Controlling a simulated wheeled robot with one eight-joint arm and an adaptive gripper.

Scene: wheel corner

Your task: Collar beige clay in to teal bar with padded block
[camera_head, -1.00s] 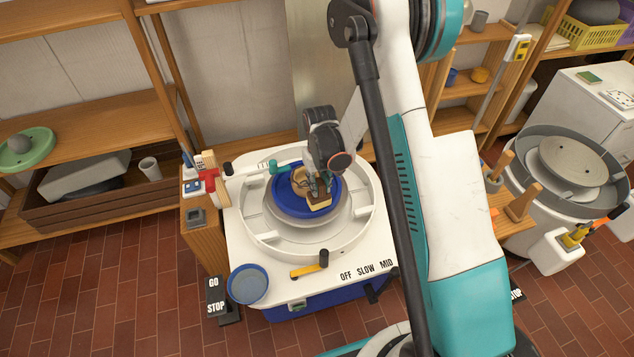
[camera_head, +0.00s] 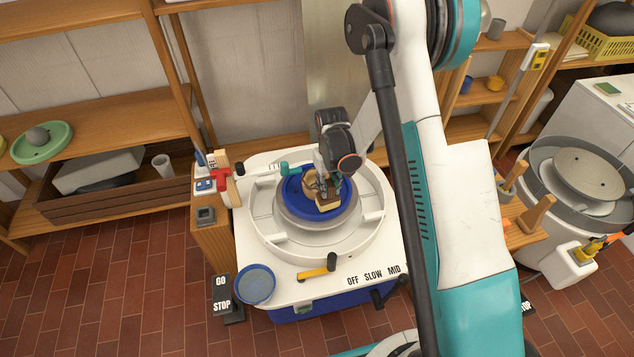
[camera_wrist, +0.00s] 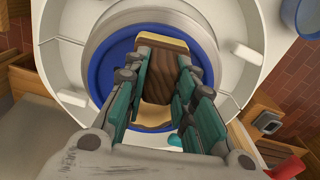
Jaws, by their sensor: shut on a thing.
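The beige clay (camera_head: 311,181) sits on the blue disc (camera_head: 294,205) of the wheel, partly hidden behind my gripper. The block also shows between the fingers in the wrist view (camera_wrist: 171,78), over the disc and beside the clay. I cannot tell whether the pad touches the clay. The teal bar (camera_head: 291,168) reaches in at the wheel's back left; its tip appears near the clay.
A white splash pan (camera_head: 262,232) rings the wheel. A blue-rimmed bowl (camera_head: 255,284) and a yellow lever (camera_head: 315,273) are at the table's front. A GO/STOP pedal (camera_head: 222,298) stands at front left. Tools and a red clamp (camera_head: 221,173) crowd the left stand.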

